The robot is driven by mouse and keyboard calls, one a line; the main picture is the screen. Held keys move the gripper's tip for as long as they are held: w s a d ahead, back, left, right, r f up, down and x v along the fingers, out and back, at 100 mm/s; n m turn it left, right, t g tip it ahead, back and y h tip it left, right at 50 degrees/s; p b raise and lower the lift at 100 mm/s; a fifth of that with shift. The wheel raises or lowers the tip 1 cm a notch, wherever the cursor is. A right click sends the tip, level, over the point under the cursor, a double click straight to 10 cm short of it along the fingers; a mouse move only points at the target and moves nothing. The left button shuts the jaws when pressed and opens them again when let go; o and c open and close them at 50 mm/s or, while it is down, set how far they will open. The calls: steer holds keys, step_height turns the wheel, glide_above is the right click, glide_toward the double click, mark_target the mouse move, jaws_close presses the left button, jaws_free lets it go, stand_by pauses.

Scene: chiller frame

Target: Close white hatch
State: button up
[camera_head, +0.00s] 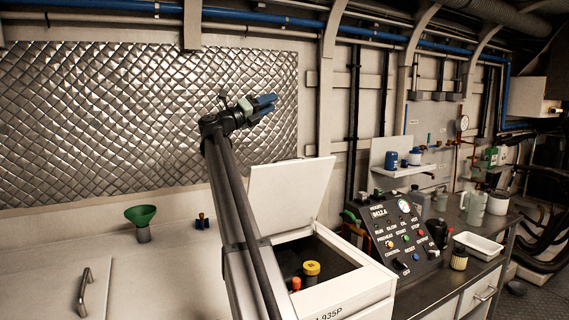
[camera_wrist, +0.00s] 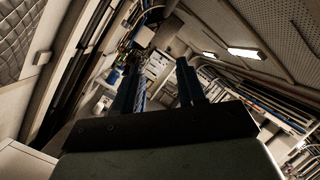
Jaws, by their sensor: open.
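The white hatch (camera_head: 290,193) stands raised at the back of a white box (camera_head: 345,293) labelled "L935P". It leans back slightly, and the box's dark inside is open to view. Inside are a yellow-capped item (camera_head: 311,268) and an orange-topped item (camera_head: 296,284). My gripper (camera_head: 266,104) is above and to the left of the raised hatch, apart from it, pointing right. In the wrist view my gripper (camera_wrist: 160,88) shows two blue fingers spread apart with nothing between them. The hatch is not clearly seen in the wrist view.
A black control panel (camera_head: 393,232) with buttons and a gauge stands just right of the box. A white tray (camera_head: 479,246) and a small jar (camera_head: 459,259) are on the dark bench. A green funnel (camera_head: 141,216) stands left. Quilted metal covers the back wall.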

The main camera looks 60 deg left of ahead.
steer(key=s+d+f+m+g+h, duration=0.2)
steer(key=s+d+f+g+h, duration=0.15)
steer(key=s+f, duration=0.3)
steer(key=s+d+f+m+g+h, duration=0.1)
steer(key=s+d+f+g+h, duration=0.2)
steer(key=s+f, duration=0.35)
steer(key=shift+h, duration=0.55)
steer(key=x, duration=1.4)
steer(key=shift+w+a+f, duration=0.3)
steer(key=shift+a+f, duration=0.05)
steer(key=shift+f, duration=0.1)
steer(key=shift+c, duration=0.2)
jaws_close()
